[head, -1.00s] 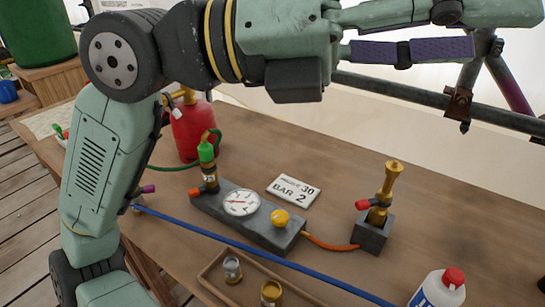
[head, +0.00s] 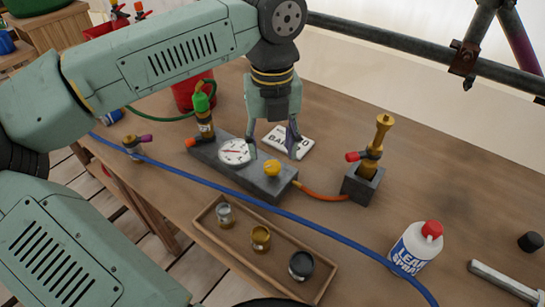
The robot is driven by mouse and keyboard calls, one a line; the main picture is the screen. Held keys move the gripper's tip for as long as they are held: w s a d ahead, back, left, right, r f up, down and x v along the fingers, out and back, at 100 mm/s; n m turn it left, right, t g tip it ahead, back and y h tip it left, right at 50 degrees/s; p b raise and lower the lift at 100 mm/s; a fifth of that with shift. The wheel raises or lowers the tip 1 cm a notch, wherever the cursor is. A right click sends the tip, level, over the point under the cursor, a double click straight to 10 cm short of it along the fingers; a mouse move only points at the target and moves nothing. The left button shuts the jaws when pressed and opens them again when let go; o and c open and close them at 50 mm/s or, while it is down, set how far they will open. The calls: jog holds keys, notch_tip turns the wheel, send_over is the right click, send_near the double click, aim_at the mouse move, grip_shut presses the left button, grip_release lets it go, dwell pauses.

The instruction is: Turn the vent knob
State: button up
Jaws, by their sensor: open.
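A yellow knob (head: 272,168) sits on top of the grey gauge block (head: 208,158), near its right end. No label on it can be read. My gripper (head: 273,157) points down with its fingers spread and nothing between them. It is just above and behind the yellow knob; I cannot tell whether a finger touches it. A round white dial gauge (head: 235,152) is left of the knob. A brass fitting with a green top (head: 202,106) and an orange-red handle (head: 190,142) stands at the block's left end.
A brass finial (head: 380,133) with a red handle stands in a grey block, joined by an orange hose (head: 325,194). A blue hose (head: 205,182) crosses the table. A wooden tray (head: 322,285) holds small pots. A spray can (head: 417,248) stands right. The sign (head: 290,138) is partly hidden.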

aim_at(272, 166)
jog(key=shift+d+f+p, duration=0.1)
jog(key=shift+f+p, duration=0.25)
jog(key=shift+f, duration=2.15)
jog(key=c, duration=1.2)
jog(key=shift+o, duration=0.2)
